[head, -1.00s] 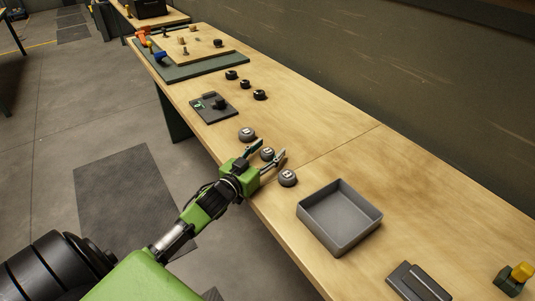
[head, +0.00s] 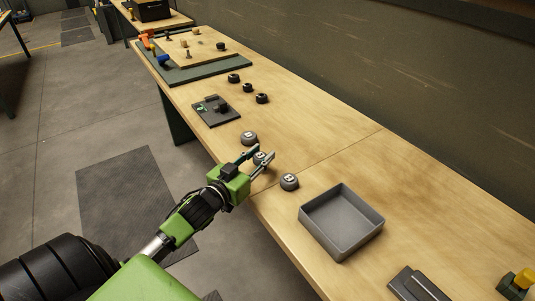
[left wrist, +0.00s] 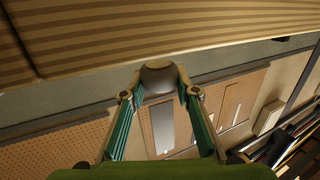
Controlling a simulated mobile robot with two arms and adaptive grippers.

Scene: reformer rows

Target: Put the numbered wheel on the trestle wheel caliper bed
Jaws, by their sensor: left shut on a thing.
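Three grey wheels with pale marked tops are near the bench's front edge: one to the back (head: 249,138), a middle one (head: 260,157) and one to the front (head: 289,181). I cannot read their numbers. My left gripper (head: 258,159) is shut on the middle wheel, whose grey round side also shows between the fingertips in the left wrist view (left wrist: 158,78). A dark plate (head: 228,118) with a black knob and a green mark lies further back, perhaps the caliper bed. My right gripper is out of view.
An open grey tray (head: 341,222) stands right of the wheels. A green board (head: 205,73) with tools lies at the far end. Clear wood lies between wheels and wall.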

